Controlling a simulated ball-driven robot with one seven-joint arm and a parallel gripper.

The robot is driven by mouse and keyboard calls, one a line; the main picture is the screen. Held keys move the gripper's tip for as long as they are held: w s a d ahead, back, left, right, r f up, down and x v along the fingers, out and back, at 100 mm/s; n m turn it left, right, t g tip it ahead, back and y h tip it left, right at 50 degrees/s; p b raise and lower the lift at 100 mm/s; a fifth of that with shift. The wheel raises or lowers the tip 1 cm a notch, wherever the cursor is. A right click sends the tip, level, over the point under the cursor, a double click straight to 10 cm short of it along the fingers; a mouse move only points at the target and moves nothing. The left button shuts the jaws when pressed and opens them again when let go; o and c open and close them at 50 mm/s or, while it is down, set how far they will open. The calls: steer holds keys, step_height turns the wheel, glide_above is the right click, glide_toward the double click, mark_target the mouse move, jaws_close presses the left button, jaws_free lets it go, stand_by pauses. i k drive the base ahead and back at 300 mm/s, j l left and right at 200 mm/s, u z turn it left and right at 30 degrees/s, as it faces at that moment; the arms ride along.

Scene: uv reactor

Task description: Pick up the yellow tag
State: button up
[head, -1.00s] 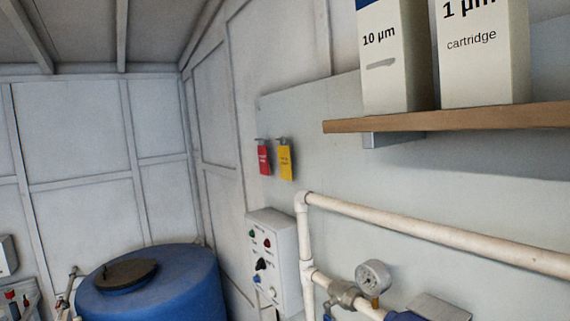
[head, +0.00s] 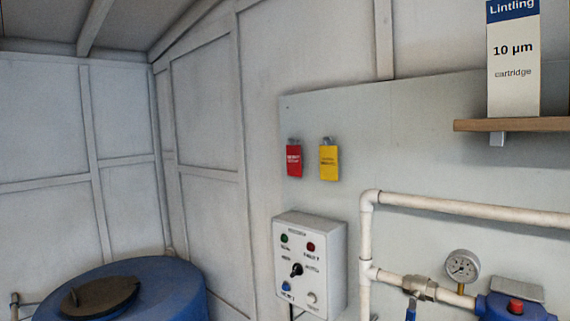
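The yellow tag (head: 329,162) hangs from a small hook on the grey wall panel, near the middle of the head view. It hangs upright, with small print on its face that I cannot read. A red tag (head: 294,160) hangs on its own hook just to the left, with a small gap between the two. My gripper does not show in the head view.
A control box (head: 310,262) with buttons and a knob sits below the tags. White piping (head: 470,211) with a gauge (head: 462,266) runs to the right. A shelf (head: 515,125) holds a cartridge box (head: 513,62). A blue tank (head: 165,290) stands lower left.

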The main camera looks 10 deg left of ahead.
mark_target(329, 153)
steer(key=i+j, duration=0.15)
steer(key=j, duration=0.25)
steer(key=i+j+z, duration=0.1)
steer(key=j, duration=0.3)
steer(key=i+j, duration=0.15)
steer(key=j, duration=0.25)
steer(key=i+j, duration=0.15)
steer(key=j, duration=0.3)
steer(key=i+z, duration=0.1)
steer(key=i, duration=0.35)
steer(key=i+j, duration=0.15)
steer(key=i, duration=0.3)
steer(key=z, duration=0.05)
